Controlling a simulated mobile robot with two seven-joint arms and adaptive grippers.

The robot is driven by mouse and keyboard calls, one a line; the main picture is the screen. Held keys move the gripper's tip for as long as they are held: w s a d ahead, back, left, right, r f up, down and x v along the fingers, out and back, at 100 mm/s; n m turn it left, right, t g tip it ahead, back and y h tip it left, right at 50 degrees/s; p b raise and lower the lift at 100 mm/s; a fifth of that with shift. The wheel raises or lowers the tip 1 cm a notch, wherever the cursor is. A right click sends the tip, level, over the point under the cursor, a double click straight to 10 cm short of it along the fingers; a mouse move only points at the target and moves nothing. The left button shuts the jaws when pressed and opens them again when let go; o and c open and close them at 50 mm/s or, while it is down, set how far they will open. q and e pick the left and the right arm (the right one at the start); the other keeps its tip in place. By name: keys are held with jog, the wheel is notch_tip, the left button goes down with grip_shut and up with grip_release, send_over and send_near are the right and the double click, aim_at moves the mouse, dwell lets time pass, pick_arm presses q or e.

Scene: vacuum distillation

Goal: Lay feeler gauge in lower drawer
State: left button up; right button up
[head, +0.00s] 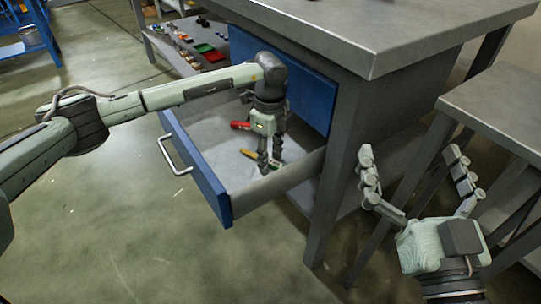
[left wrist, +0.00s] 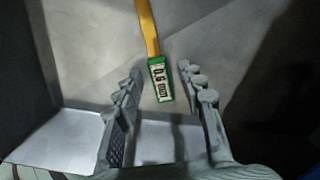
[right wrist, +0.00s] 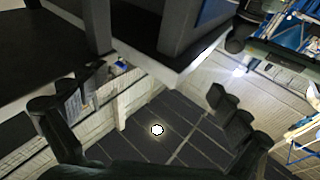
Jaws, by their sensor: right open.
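The feeler gauge (left wrist: 159,80) has a yellow strip and a green end with a white label reading "0.6 mm". It appears to lie on the floor of the open lower drawer (head: 210,183); its yellow part (head: 249,154) shows beside my left fingers in the head view. My left gripper (head: 269,166) points down inside the drawer. In the left wrist view, its fingers (left wrist: 160,92) are apart, with the green end between their tips and no visible grip. My right gripper (head: 418,180) is open and empty, right of the workbench, away from the drawer.
A red-handled object (head: 241,126) lies in the drawer behind the gauge. The blue upper drawer front (head: 310,97) is closed above it. A lower grey table (head: 500,105) stands at right. The floor left of the drawer is clear.

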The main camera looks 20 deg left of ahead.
aim_at(270, 161)
pick_arm(q)
jog(key=shift+r, duration=0.1)
jog(key=shift+r, duration=0.2)
notch_tip(270, 161, up, 12)
jog(key=p, duration=0.1)
pick_arm(e)
notch_tip(270, 161, down, 7)
jog(key=w+d+g+h, duration=0.1)
jog(key=d+g+h, duration=0.1)
jog(key=g, duration=0.1)
jog(key=shift+d, duration=0.3)
pick_arm(q)
jog(key=shift+f, duration=0.15)
pick_arm(e)
jog(key=shift+w, duration=0.1)
dwell(0.3)
